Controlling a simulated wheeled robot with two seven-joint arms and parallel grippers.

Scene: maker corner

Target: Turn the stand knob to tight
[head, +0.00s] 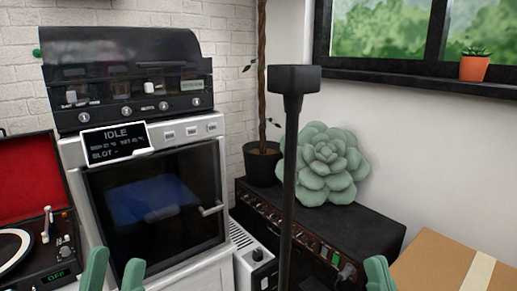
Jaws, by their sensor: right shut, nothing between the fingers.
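A black stand (290,175) rises in the middle of the head view, a thin upright pole with a block-shaped head (294,79) on top. I cannot make out a knob on it; its lower end is out of frame. My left gripper (115,272) shows as two green fingertips at the bottom left, apart with nothing visible between them, well left of the pole. My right gripper (378,272) shows as green fingertips at the bottom edge, right of the pole. It is shut and empty, apart from the stand.
A white machine (190,255) with an IDLE display (114,143) stands at left, a black unit (125,75) on top. A record player (40,250) is far left. A black amplifier-like box (375,226) behind the pole bears a green succulent (322,165). A cardboard box (440,262) is at right.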

